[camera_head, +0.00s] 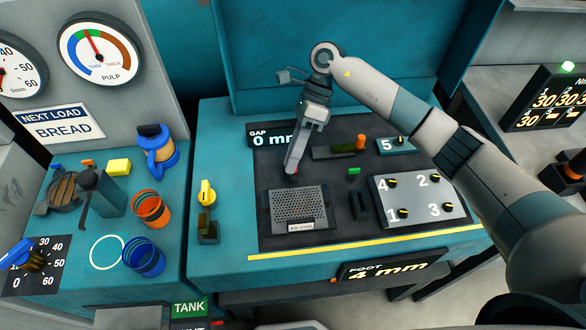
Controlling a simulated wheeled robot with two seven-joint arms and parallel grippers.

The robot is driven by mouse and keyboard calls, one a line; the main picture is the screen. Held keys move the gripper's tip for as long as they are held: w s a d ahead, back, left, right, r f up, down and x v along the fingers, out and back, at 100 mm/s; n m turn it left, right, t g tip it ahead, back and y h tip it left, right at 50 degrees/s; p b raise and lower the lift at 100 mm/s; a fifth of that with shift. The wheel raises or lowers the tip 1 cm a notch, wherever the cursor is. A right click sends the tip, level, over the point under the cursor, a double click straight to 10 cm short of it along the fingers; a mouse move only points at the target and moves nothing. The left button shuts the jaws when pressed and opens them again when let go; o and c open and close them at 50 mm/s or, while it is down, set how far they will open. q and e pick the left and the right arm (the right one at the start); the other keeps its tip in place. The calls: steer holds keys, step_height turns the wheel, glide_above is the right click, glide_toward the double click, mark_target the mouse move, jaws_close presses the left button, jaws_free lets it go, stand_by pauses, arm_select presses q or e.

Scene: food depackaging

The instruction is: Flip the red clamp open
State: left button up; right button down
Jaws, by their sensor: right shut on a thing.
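My right gripper (292,170) reaches down from the arm at the upper right to the back edge of the perforated grey plate (300,208). Its jaws are shut on a small red piece at the fingertips, which looks like the red clamp (294,170). The fingers hide most of the clamp, so I cannot tell whether it is flipped up or lying down. My left gripper is not in view.
Right of the plate are a green block (354,171), an orange knob (361,141) and a numbered panel (412,200) with several knobs. A yellow-handled lever (206,194) stands at left. Orange (151,208) and blue (144,257) cups and a blue jug (158,150) stand further left.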

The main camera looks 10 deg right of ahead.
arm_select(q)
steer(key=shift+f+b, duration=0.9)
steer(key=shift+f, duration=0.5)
arm_select(e)
steer(key=shift+w+g, duration=0.35)
steer(key=shift+g, duration=0.25)
steer(key=c, duration=1.6)
jaws_free()
steer(key=shift+o, duration=0.2)
